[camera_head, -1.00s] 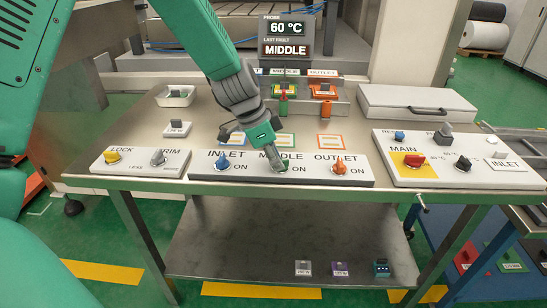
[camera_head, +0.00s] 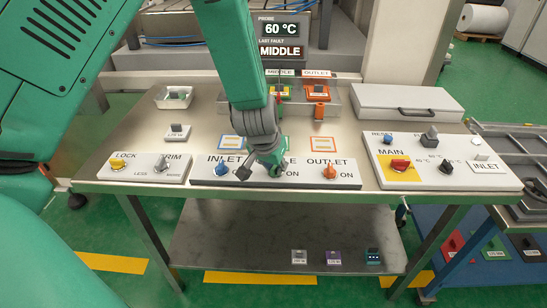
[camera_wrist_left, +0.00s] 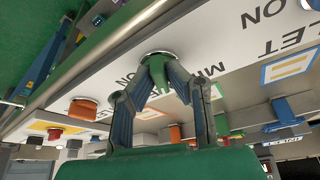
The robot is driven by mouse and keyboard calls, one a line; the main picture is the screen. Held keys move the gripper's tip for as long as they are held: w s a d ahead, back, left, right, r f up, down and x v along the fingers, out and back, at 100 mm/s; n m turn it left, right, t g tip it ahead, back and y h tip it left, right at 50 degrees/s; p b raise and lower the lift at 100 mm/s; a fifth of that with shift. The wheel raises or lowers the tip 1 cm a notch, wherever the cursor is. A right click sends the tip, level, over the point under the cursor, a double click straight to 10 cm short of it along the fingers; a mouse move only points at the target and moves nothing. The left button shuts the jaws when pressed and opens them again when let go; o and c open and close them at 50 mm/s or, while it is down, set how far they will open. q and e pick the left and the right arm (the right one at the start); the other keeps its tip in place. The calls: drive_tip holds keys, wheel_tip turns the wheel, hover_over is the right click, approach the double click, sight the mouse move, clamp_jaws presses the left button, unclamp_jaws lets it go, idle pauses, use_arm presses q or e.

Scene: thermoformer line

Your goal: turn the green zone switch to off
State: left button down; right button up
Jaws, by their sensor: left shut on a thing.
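The green zone switch (camera_wrist_left: 157,76) is a green knob in a pale round base on the white three-switch panel (camera_head: 320,184), between the blue inlet switch (camera_head: 222,167) and the orange outlet switch (camera_head: 329,171). My left gripper (camera_head: 274,168) comes down over the middle switch and hides most of it and part of its label in the head view. In the left wrist view the fingertips of my left gripper (camera_wrist_left: 160,72) are closed around the green knob. Which way the knob points cannot be told clearly. My right gripper is not in view.
A panel with lock and trim knobs (camera_head: 144,168) stands left, and a panel with the main switch (camera_head: 400,164) stands right. A display (camera_head: 283,38) reads 60 °C and MIDDLE. A grey lidded box (camera_head: 407,103) lies behind. Bare tabletop shows at the left.

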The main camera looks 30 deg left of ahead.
use_arm(q)
drive_tip(key=shift+w+r+n+y+p, duration=0.2)
drive_tip(key=shift+n+y+p, duration=0.25)
drive_tip(key=shift+n+p, duration=0.7)
drive_tip(key=shift+w+r+n+y+p, duration=0.15)
drive_tip(key=shift+n+y+p, duration=0.3)
drive_tip(key=shift+n+p, duration=0.7)
drive_tip(key=shift+w, duration=0.1)
drive_tip(key=c, duration=1.7)
unclamp_jaws()
drive_tip(key=shift+c, duration=0.2)
drive_tip(key=shift+o, duration=0.7)
drive_tip(key=shift+f, duration=0.25)
drive_tip(key=shift+d, duration=0.1)
drive_tip(key=shift+s+r, duration=0.25)
drive_tip(key=shift+g, duration=0.3)
drive_tip(key=v, duration=0.7)
drive_tip(key=shift+w+d, duration=0.1)
drive_tip(key=shift+f, duration=0.1)
